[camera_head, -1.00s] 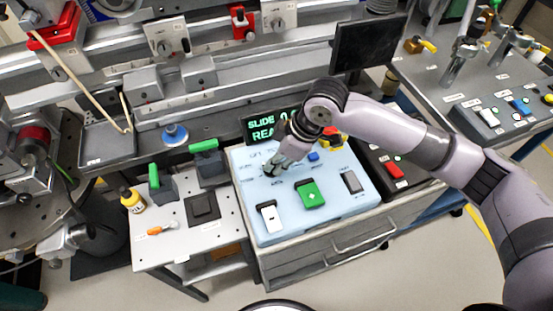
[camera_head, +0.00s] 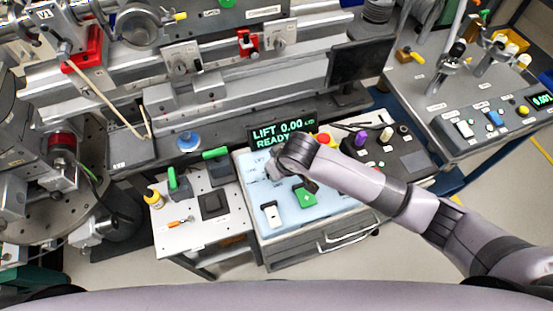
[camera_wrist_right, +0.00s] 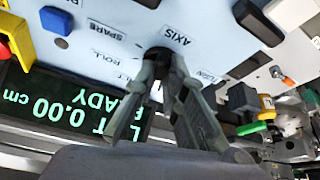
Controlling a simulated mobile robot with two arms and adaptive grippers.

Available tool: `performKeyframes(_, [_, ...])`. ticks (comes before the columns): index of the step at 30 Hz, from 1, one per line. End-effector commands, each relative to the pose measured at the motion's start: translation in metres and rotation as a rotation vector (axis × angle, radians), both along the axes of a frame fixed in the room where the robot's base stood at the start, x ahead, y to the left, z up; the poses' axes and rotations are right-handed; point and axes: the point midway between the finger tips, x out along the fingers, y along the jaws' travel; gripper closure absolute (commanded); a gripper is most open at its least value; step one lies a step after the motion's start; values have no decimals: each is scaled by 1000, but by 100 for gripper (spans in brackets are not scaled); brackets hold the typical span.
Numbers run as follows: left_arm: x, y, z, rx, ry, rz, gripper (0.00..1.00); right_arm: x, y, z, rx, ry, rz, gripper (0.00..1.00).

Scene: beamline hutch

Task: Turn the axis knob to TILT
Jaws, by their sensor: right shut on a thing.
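The light-blue control panel (camera_head: 248,205) stands in the middle of the head view. My right gripper (camera_head: 270,172) is over its upper left part and hides the axis knob there. In the right wrist view, the fingers of my right gripper (camera_wrist_right: 166,66) are closed around the dark axis knob (camera_wrist_right: 157,52), beside the AXIS label. Labels reading ROLL and SPARE show near it; another label is partly hidden by a finger. The knob's pointer is hidden. The display (camera_head: 282,132) reads LIFT 0.00 and READY. My left gripper is not in view.
A green button (camera_head: 304,198) and a white switch (camera_head: 271,214) sit on the panel's front part. A red and yellow button (camera_head: 325,140) is at its back right. Left of the panel, a small table (camera_head: 225,229) holds green-handled parts and a yellow bottle.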

Motion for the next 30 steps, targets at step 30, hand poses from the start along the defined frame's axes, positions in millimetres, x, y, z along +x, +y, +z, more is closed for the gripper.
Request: performKeyframes(30, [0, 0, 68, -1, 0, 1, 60, -3, 7, -1, -2, 4, -606, 100])
